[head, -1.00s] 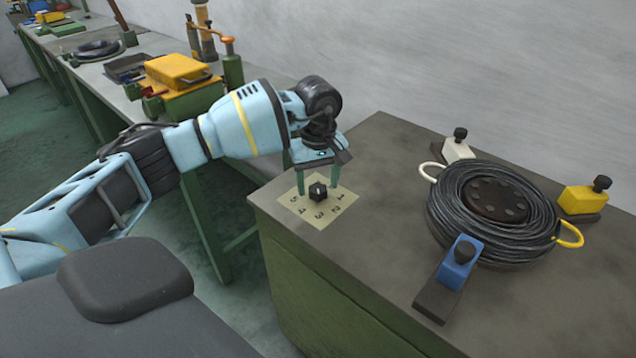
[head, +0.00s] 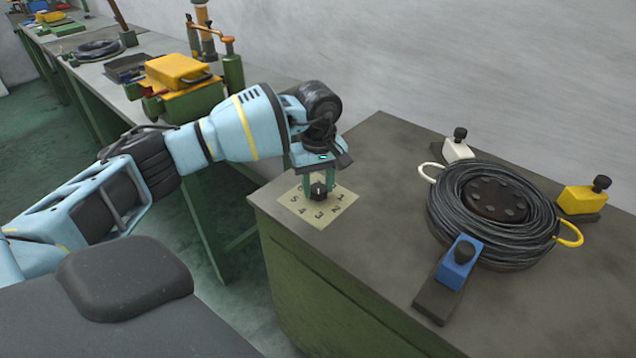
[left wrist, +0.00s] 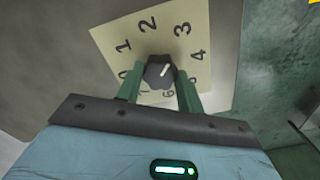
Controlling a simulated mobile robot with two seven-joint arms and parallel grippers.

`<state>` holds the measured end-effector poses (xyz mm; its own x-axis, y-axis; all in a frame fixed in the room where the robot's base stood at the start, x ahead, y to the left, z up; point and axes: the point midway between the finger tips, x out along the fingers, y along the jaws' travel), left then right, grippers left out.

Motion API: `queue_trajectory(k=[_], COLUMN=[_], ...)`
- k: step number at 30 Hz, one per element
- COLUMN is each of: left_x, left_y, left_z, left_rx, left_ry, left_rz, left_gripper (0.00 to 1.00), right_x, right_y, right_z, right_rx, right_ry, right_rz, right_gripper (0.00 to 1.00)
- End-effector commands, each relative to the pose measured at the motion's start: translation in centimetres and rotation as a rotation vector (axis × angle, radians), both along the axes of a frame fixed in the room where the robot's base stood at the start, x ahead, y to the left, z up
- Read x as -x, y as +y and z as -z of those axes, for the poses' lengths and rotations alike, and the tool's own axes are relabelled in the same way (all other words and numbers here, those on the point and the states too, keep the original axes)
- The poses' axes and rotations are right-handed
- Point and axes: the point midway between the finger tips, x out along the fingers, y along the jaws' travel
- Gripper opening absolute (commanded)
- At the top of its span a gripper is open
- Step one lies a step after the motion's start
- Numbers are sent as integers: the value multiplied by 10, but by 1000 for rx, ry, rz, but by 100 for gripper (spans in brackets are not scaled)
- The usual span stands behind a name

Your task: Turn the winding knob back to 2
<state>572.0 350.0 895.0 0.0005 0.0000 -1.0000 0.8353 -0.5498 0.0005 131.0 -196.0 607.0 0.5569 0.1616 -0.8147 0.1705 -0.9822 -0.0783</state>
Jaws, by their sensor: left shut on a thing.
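The winding knob (head: 319,192) is a small black knob with a white mark, on a cream dial plate (head: 320,222) with black numbers at the bench corner. My left gripper (head: 318,187) points down over it, its green fingers shut on the knob from both sides. In the left wrist view the knob (left wrist: 159,72) sits between the fingertips. The 1, 2, 3 and 4 are readable there; the lower numbers are partly hidden by the fingers. My right gripper is out of view.
On the same bench (head: 385,145), a coil of black cable (head: 455,215) lies to the right, among a white clamp (head: 458,150), a yellow clamp (head: 583,199) and a blue clamp (head: 459,266). The bench top between dial and coil is clear. A wall rises behind.

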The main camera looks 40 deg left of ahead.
Motion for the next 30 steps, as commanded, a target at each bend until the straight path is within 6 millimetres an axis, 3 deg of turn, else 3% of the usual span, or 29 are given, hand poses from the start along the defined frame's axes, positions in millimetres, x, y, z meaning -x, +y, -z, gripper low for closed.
queue_trajectory(k=[30], left_x=[0], left_y=[0], left_z=[-1], left_rx=[0], left_ry=[0], left_rz=[-686], left_gripper=[14], right_x=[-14], right_y=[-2], right_z=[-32], right_rx=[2], right_ry=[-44], right_rz=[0], right_gripper=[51])
